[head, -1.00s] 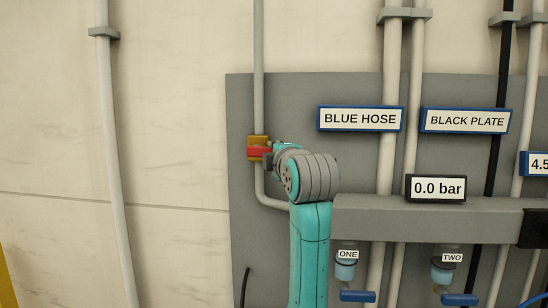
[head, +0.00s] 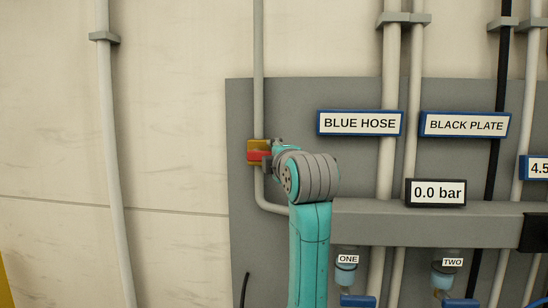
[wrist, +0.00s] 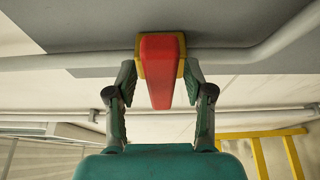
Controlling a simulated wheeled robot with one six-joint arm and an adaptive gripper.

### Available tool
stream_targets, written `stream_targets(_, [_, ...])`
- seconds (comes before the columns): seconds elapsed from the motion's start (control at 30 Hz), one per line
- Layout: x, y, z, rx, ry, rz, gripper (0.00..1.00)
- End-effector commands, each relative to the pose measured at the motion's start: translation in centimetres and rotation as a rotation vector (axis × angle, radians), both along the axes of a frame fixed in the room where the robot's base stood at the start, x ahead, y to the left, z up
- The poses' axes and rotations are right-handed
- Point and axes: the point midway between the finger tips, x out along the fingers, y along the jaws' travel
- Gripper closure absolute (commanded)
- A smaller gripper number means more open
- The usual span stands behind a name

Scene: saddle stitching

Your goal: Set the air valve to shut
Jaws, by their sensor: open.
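The air valve is a yellow body (head: 254,145) with a red handle (head: 258,156), set on a thin vertical pipe (head: 259,100) at the panel's left edge. The handle appears to lie across the pipe. In the wrist view the red handle (wrist: 158,70) stands out from the yellow body (wrist: 141,50). My gripper (wrist: 161,82) is open, with one finger on each side of the handle and its tips beside the valve body. Small gaps show between fingers and handle; contact is unclear. In the head view my arm hides most of the gripper.
A display (head: 436,192) reads 0.0 bar on a grey beam (head: 420,222) right of my arm. Signs BLUE HOSE (head: 360,123) and BLACK PLATE (head: 465,124) hang above it. Bare wall lies to the left, with another pipe (head: 108,130).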

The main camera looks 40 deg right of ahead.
Motion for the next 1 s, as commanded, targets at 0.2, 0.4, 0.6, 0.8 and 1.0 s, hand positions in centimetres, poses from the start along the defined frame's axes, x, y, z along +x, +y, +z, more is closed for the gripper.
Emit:
stream_targets(0.2, [-0.8,0.5,0.0,0.000,0.000,0.000,0.48])
stream_targets(0.4, [-3.8,2.2,0.1,-0.001,-0.003,0.001,0.48])
stream_targets(0.6, [-7.2,4.1,0.1,-0.001,-0.004,0.001,0.48])
stream_targets(0.8, [-9.6,5.4,0.1,-0.001,-0.002,0.000,0.48])
stream_targets(1.0, [-10.4,5.9,0.0,0.000,0.000,0.000,0.48])
